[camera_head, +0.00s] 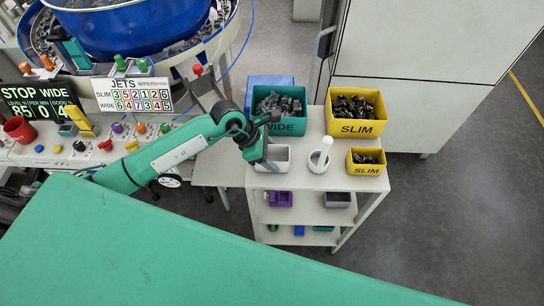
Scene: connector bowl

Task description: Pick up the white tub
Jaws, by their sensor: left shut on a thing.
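The white tub (281,160) is a small open box at the left front of the white cart's top, in front of the teal WIDE bin. My left gripper (266,161) reaches in from the left and is shut on the tub, at the left part of its rim. The fingertips partly cover the tub. I cannot tell whether the tub still touches the cart top. My right gripper is not in view.
The cart top (318,180) also carries a teal WIDE bin (284,127), a large yellow SLIM bin (354,128), a small yellow SLIM bin (366,169) and a white cup with a stick (319,162). Lower shelves hold several small bins. Grey floor is free at right.

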